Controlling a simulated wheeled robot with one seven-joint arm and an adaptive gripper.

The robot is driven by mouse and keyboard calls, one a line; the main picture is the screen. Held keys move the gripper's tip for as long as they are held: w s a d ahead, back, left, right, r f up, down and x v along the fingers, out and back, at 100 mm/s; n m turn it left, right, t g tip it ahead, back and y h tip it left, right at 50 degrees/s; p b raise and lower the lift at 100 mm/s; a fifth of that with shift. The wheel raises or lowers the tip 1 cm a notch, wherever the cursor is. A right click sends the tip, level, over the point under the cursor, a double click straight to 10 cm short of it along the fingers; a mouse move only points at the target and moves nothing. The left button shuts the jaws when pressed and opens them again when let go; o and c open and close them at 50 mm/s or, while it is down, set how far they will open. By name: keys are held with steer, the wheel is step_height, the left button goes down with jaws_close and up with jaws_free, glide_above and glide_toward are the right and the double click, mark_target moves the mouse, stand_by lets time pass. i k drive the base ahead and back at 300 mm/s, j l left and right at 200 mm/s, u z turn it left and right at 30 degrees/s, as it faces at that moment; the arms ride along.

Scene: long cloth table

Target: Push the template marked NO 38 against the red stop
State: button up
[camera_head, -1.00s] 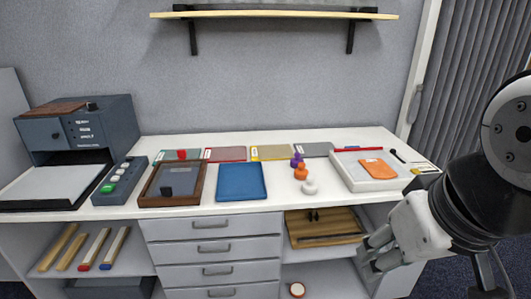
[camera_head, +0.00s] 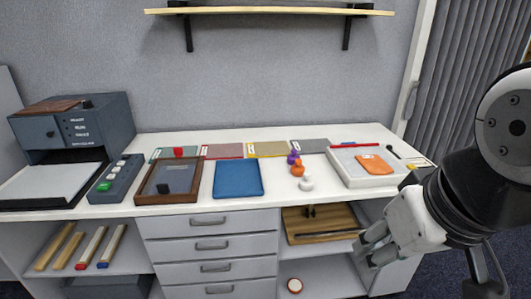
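Four flat templates lie in a row along the back of the table: a green one (camera_head: 163,154), a red-edged one (camera_head: 222,151), a yellow-edged one (camera_head: 267,149) and a grey one (camera_head: 310,146). Their white labels are too small to read, so I cannot tell which is NO 38. A small red block (camera_head: 179,152) stands at the green one, above the wooden tray; I cannot tell if it is the red stop. My gripper (camera_head: 370,247) is at the lower right, in front of the table and below its top. Its fingers look spread and empty, far from the templates.
A wooden tray (camera_head: 140,197) with a grey plate, a blue mat (camera_head: 239,179), small knobbed pieces (camera_head: 297,169) and a white tray (camera_head: 347,177) with an orange card fill the front. A grey machine (camera_head: 75,125) and button box (camera_head: 116,178) stand left. A shelf (camera_head: 270,12) hangs above.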

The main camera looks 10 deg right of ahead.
mark_target(373, 164)
steer(key=i+l, duration=1.35)
steer(key=l, duration=0.25)
steer(key=i+l, duration=0.15)
steer(key=l, duration=0.3)
steer(key=i+l, duration=0.1)
steer(key=l, duration=0.3)
